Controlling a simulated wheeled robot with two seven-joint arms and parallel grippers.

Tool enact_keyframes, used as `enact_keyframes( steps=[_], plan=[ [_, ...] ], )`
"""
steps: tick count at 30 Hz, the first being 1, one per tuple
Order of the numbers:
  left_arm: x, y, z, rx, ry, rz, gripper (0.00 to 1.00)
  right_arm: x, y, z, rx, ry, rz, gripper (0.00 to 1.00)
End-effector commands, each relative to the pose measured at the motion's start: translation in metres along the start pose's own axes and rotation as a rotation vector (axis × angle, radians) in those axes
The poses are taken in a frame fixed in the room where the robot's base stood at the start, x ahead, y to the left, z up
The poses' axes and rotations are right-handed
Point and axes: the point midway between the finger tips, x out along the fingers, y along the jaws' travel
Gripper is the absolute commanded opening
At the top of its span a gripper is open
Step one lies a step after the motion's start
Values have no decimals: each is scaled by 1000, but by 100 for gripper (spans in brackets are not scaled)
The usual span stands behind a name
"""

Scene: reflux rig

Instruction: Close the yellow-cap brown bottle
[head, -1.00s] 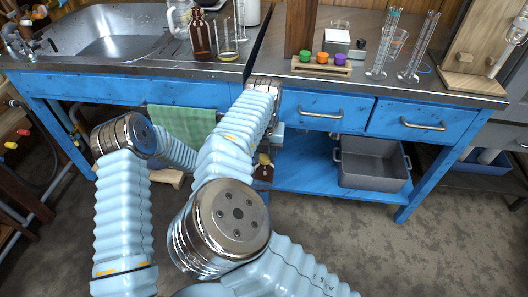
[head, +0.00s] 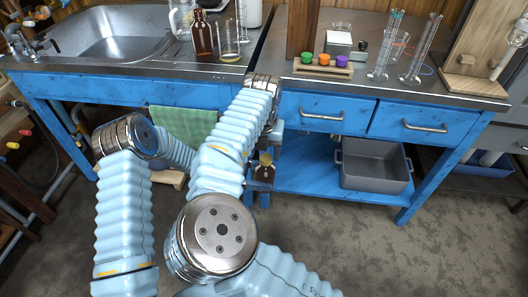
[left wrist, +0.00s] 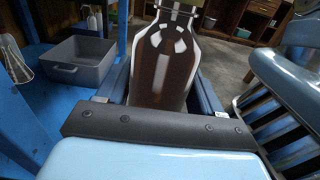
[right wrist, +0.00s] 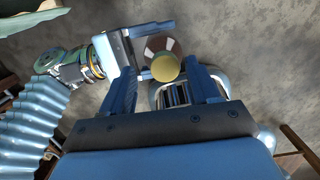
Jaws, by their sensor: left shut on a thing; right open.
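The brown bottle (head: 264,173) is held upright in front of the blue bench, below counter height. My left gripper (left wrist: 162,85) is shut on it; the bottle's top is cut off in the left wrist view. The yellow cap (right wrist: 165,68) shows from above over the bottle's mouth in the right wrist view. Whether it is seated tight I cannot tell. My right gripper (right wrist: 165,88) is open, its fingers apart and empty, with the cap just beyond and between the fingertips. In the head view my right gripper (head: 277,130) is just above the bottle, partly hidden by my arm.
A second brown bottle (head: 202,38) stands on the counter by the sink (head: 105,38). A rack (head: 322,68) holds green, orange and purple caps. A grey bin (head: 372,168) sits on the blue lower shelf. A green towel (head: 183,125) hangs at the bench front.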

Motion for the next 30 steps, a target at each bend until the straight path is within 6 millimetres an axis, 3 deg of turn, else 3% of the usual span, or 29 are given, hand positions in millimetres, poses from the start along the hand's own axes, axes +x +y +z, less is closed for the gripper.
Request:
enact_keyframes(
  steps=[8, 20, 23, 26, 30],
  plan=[
    [0, 0, 1, 1, -1, 0, 0, -32, 0, 4, 0, -2, -1, 61],
    [0, 0, 1, 1, -1, 0, 0, -37, 3, 5, -17, 4, 25, 56],
    [0, 0, 1, 1, -1, 0, 0, -45, 17, 9, -99, 19, 137, 56],
    [0, 0, 1, 1, -1, 0, 0, -54, 36, 10, -290, 35, 299, 56],
    [0, 0, 0, 1, -1, 0, 0, -34, 44, -10, -688, 94, 398, 56]
  ],
)
